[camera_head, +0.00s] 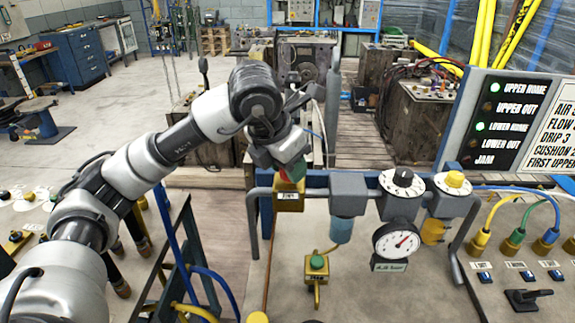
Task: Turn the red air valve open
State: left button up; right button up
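My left arm reaches in from the left, and its gripper (288,158) is at the yellow valve block (289,201), at the left end of the air unit. A small bit of red (284,178), which seems to be part of the red air valve, shows just below the gripper. The gripper and wrist hide most of the valve handle, so its angle cannot be read. The fingers are at or just above the red part; whether they touch or grip it cannot be told. My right gripper is not in view.
Right of the valve stand a filter with a blue bowl (341,230), a black-and-white knob (402,180), a pressure gauge (397,240) and a yellow-topped unit (454,182). A green button on a yellow box (317,268) stands in front. A lit status board (505,120) is at the right.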

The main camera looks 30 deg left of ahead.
pick_arm(q)
jog(key=shift+r, duration=0.1)
jog(key=o, duration=0.9)
jog(key=v, duration=1)
jog(key=shift+s+r+b, duration=0.15)
jog(key=shift+r+b, duration=0.15)
